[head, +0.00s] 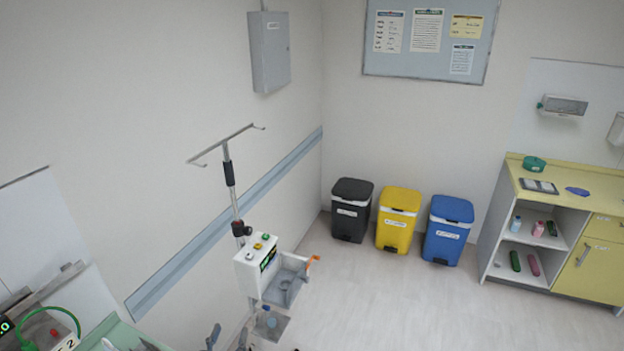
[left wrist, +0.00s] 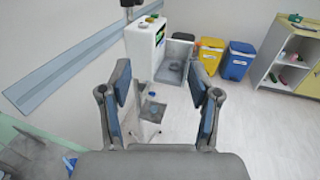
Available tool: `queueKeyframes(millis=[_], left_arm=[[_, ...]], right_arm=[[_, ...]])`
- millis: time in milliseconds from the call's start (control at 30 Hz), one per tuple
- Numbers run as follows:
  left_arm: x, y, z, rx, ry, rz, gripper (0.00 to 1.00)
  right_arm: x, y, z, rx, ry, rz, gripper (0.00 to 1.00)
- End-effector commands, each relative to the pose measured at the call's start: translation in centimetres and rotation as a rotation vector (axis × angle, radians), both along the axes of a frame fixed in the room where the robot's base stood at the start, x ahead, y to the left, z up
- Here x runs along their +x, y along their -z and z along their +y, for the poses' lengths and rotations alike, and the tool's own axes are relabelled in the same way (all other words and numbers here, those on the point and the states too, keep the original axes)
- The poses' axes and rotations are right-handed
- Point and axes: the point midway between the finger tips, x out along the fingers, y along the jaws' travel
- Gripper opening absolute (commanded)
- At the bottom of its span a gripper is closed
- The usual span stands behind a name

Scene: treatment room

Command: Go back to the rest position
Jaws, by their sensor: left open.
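My left gripper (left wrist: 160,88) is open in the left wrist view, with its two fingers well apart and nothing between them. In the head view only the tips of my left gripper (head: 227,338) show at the bottom edge, just below the stand. Beyond the fingers stands a white device with buttons and a green display (head: 257,262) on a pole, with a grey tray (head: 287,284) at its side. The fingers appear apart from it. My right gripper is in neither view.
Black (head: 351,210), yellow (head: 397,220) and blue (head: 447,230) bins stand by the back wall. A cabinet with shelves (head: 545,232) is at the right. A green-edged surface (head: 120,333) with equipment is at lower left. The floor (head: 400,300) in front of the bins is clear.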

Motion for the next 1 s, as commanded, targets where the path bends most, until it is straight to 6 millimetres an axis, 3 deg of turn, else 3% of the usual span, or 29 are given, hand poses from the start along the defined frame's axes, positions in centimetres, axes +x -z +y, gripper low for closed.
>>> queueKeyframes(millis=[267, 567, 767, 900, 1000], left_arm=[[-1.0, 2.5, 1.3, -0.247, -0.062, 0.107, 0.62], [-3.9, 7.3, 1.6, -0.738, -0.232, 0.298, 0.62], [-8.1, 12.7, 2.0, -1.251, -0.494, 0.459, 0.62], [-13.4, 17.5, 2.4, -1.715, -0.828, 0.541, 0.62], [-17.1, 20.0, 2.3, -1.976, -1.073, 0.542, 0.62]], right_arm=[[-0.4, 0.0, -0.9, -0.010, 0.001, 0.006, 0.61], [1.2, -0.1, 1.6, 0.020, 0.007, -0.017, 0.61], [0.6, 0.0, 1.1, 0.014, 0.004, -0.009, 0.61], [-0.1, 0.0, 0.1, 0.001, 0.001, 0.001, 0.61], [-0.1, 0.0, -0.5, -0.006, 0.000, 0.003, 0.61]])
